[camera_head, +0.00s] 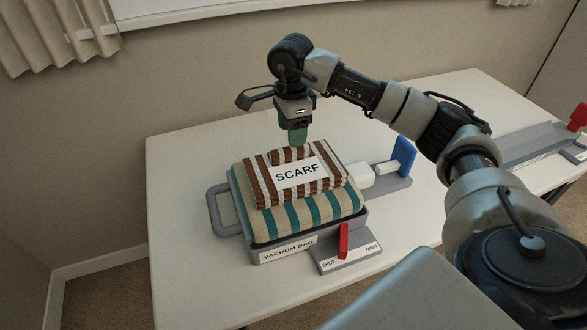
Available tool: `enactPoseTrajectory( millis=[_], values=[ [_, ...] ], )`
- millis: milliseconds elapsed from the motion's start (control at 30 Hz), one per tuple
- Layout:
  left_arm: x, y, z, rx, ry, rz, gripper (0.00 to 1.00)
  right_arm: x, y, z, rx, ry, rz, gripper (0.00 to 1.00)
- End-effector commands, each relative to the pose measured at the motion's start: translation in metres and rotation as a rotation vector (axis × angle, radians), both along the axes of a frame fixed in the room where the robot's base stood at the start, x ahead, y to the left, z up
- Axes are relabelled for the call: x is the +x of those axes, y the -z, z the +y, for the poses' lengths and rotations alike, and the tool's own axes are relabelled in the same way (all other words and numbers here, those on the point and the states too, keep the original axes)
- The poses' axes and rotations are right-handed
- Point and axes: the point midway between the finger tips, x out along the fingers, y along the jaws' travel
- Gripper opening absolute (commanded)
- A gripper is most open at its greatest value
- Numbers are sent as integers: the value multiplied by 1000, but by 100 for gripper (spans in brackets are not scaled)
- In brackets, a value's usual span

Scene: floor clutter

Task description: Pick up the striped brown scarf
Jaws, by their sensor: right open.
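The striped brown scarf (264,184) is folded, with brown and white stripes and a white label reading SCARF. It lies on top of a teal and cream striped cushion-like bundle (310,215) in a grey tray marked VACUUM BAG (262,247). My right gripper (298,138) points down just above the scarf's far edge. It is open, and its fingers overlap in this view, so the gap between them is hidden. I cannot tell whether the fingertips touch the scarf. My left gripper is not in view.
The tray has a grey handle (221,212) at its left. A red lever (343,241) stands on a SHUT/OPEN plate in front. A blue upright plate (404,157) stands at the right. Another grey device (532,146) lies farther right. The white table (185,280) is clear at the left.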

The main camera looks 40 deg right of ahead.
Motion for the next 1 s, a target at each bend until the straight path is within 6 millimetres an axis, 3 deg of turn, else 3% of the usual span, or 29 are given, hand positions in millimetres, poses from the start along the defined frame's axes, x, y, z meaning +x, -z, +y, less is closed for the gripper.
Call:
enactPoseTrajectory(
  millis=[400, 700, 1000],
  values=[
    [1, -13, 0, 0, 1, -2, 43, -1, 49, 5, 1, 0, 2, 55],
    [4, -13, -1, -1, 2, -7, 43, -1, 55, 5, 3, -1, -2, 55],
    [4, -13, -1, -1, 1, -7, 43, -1, 55, 5, 3, -1, -2, 11]
  ],
)
